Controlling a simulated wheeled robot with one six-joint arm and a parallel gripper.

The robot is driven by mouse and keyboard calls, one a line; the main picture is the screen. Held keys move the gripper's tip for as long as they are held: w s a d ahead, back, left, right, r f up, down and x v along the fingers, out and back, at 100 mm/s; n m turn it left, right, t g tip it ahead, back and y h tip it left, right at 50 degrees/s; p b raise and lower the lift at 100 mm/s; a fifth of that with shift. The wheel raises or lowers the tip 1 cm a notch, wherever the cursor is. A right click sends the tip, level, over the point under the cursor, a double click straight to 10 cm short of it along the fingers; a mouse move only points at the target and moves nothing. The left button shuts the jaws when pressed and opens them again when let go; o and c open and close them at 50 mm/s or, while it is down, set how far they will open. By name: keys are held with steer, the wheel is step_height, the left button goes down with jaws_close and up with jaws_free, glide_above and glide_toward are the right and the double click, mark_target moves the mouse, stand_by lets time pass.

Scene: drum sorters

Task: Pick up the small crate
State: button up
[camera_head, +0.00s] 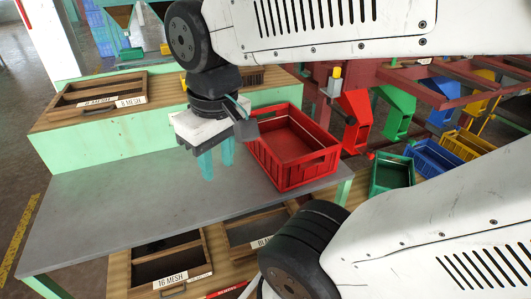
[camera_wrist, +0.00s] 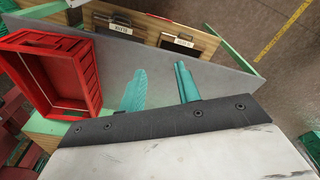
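A red crate (camera_head: 312,171) with slotted sides stands upright on the grey tabletop (camera_head: 110,205), near its right end. It looks empty. The red crate also shows at the left of the wrist view (camera_wrist: 87,75). My gripper (camera_head: 217,168) points down over the table, just left of the crate and apart from it. Its two teal fingers stand apart with nothing between them, as the wrist view also shows (camera_wrist: 160,70).
A wooden tray (camera_head: 98,98) labelled with mesh sizes sits on the raised shelf behind. Drawers, one marked 16 MESH (camera_head: 172,262), are below the tabletop. Green (camera_head: 392,178), blue (camera_head: 433,158) and yellow crates stand right, by coloured chutes. The tabletop's left is clear.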

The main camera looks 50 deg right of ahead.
steer(key=w+d+m, duration=0.1)
steer(key=w+d, duration=0.4)
steer(key=m+g, duration=0.1)
steer(key=m, duration=0.3)
glide_above(259, 140)
steer(key=f, duration=0.8)
steer(key=shift+w+d+f, duration=0.15)
steer(key=shift+d+f, duration=0.1)
steer(key=shift+d, duration=0.1)
step_height(259, 140, down, 8)
steer(key=shift+w+r, duration=0.1)
jaws_close()
